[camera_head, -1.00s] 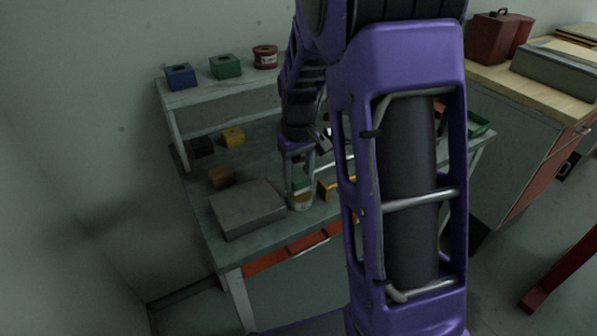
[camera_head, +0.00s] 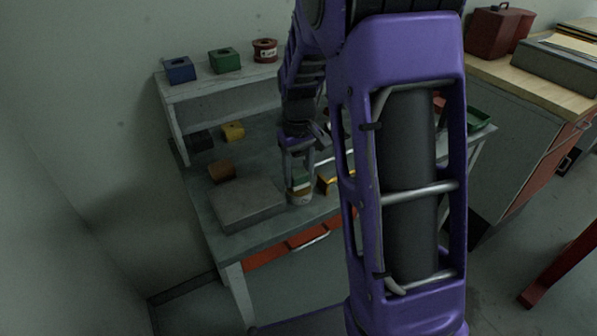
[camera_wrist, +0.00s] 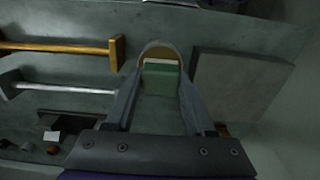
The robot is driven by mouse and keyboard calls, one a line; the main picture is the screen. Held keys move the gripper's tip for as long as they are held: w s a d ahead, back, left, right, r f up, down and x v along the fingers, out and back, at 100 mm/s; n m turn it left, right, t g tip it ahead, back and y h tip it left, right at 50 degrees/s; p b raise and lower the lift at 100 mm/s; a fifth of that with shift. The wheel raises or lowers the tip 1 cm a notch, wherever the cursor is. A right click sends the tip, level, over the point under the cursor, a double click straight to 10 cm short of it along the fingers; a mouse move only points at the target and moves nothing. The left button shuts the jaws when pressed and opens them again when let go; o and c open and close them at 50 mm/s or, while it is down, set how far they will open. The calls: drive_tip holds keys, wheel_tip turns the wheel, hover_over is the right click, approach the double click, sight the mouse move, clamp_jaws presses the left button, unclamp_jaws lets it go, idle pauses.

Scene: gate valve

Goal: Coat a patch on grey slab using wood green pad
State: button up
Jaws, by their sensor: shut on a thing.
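The grey slab (camera_head: 247,206) lies flat on the workbench's left front part. It also shows to the right of my gripper in the wrist view (camera_wrist: 246,88). My gripper (camera_head: 299,178) points down just right of the slab, shut on a green pad (camera_wrist: 162,80) with a pale band at its end. A small round tub (camera_head: 299,198) with a brownish inside stands below the pad; its rim (camera_wrist: 158,44) curves around the pad's end in the wrist view. Whether the pad touches the tub's contents is hidden.
A brown block (camera_head: 221,172) lies behind the slab, with a yellow block (camera_head: 233,131) farther back. A raised shelf (camera_head: 215,86) holds blue, green and red containers. An orange bar (camera_wrist: 60,47) and a metal bar (camera_wrist: 65,88) lie left of the tub in the wrist view.

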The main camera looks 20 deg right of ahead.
sight(299, 172)
drive_tip(key=shift+f+b, duration=0.3)
drive_tip(key=shift+f, duration=0.25)
idle(1.0)
wheel_tip(299, 172, up, 3)
drive_tip(key=shift+f+p, duration=0.1)
drive_tip(key=shift+p, duration=1)
drive_tip(key=shift+r, duration=2.2)
